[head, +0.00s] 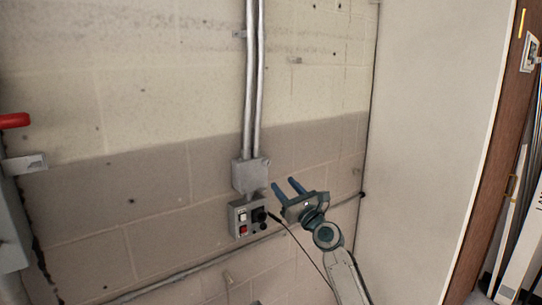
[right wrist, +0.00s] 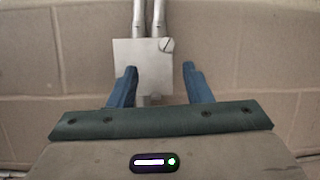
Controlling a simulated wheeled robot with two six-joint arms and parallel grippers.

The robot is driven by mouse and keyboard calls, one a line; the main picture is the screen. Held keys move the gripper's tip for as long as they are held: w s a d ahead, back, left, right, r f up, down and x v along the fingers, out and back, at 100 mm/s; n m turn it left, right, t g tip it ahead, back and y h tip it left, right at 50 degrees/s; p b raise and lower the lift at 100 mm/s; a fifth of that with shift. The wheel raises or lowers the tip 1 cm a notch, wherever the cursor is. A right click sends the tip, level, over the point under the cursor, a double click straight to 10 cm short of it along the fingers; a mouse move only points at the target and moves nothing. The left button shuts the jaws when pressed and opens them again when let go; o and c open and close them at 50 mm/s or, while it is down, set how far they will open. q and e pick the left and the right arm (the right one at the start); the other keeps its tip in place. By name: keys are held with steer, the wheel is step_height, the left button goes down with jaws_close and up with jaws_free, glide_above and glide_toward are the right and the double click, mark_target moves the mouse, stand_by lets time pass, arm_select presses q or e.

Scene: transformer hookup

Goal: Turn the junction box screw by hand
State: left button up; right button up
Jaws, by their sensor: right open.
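The junction box (head: 248,175) is a grey metal box on the block wall, with two conduits running up from it. In the right wrist view its plain cover (right wrist: 140,60) faces me. A round slotted screw (right wrist: 166,45) sits at the cover's upper right corner. My right gripper (head: 284,188) is to the right of the box in the head view. In the right wrist view its two blue fingers (right wrist: 160,70) are apart and empty, with the screw showing above and between them. The fingers are not around the screw. My left gripper is not in view.
A small control box (head: 243,216) with switches and a black knob hangs just below the junction box. A black cable runs from it past my right arm. A horizontal pipe (head: 190,270) crosses the wall below. A grey cabinet with a red handle (head: 14,121) stands at far left.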

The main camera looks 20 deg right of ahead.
mark_target(268, 163)
steer(key=w+r+m, duration=0.1)
steer(key=w, duration=0.2)
steer(key=w+a+r+m, duration=0.1)
steer(key=w+m, duration=0.1)
steer(key=w, duration=0.1)
steer(key=w+r+m+h, duration=0.1)
steer(key=w, duration=0.2)
steer(key=shift+w+a+r+m+t, duration=0.1)
steer(key=shift+w+a+m+t, duration=0.1)
steer(key=shift+a+m+t, duration=0.15)
steer(key=shift+c, duration=0.3)
jaws_close()
